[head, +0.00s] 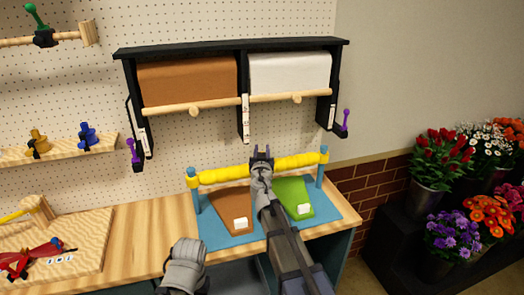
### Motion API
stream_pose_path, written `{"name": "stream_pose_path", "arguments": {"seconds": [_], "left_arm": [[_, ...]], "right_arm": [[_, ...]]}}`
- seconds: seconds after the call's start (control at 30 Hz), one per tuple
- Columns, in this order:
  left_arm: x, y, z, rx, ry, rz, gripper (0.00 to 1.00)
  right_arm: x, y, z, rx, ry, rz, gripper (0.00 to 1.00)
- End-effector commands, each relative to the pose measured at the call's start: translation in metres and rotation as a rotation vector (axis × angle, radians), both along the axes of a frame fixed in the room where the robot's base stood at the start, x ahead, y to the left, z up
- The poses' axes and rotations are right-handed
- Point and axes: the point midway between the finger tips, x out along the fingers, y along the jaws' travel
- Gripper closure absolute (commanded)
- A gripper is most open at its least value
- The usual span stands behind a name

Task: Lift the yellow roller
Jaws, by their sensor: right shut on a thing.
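The yellow roller (300,161) lies level across the top of two blue posts on a blue base at the right end of the bench. My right gripper (261,155) is shut on the roller near its middle, and its fingers hide a short part of it. The roller's ends appear to be at the post tops; I cannot tell whether they touch. My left gripper (184,265) is low at the front edge of the bench, away from the roller. Its fingers do not show clearly.
A brown piece (232,212) and a green piece (293,196) lie on the blue base (213,237) under the roller. A black rack (245,100) with brown and white paper rolls hangs above. Flower buckets (420,201) stand at right. A wooden board (85,240) lies at left.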

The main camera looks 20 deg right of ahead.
Motion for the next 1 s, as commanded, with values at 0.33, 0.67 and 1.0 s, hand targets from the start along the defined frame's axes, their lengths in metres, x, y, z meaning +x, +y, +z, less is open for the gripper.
{"name": "stream_pose_path", "arguments": {"seconds": [0.33,0.67,1.0], "left_arm": [[0.0,0.0,0.0,0.0,0.0,0.0,0.5],[0.0,0.0,0.0,0.0,0.0,0.0,0.5],[0.0,0.0,0.0,0.0,0.0,0.0,0.5]], "right_arm": [[0.002,-0.001,0.001,-0.004,0.0,-0.001,0.59],[0.001,0.0,0.0,-0.003,0.0,0.0,0.35],[-0.012,0.003,0.0,-0.002,0.0,0.0,0.35]]}}
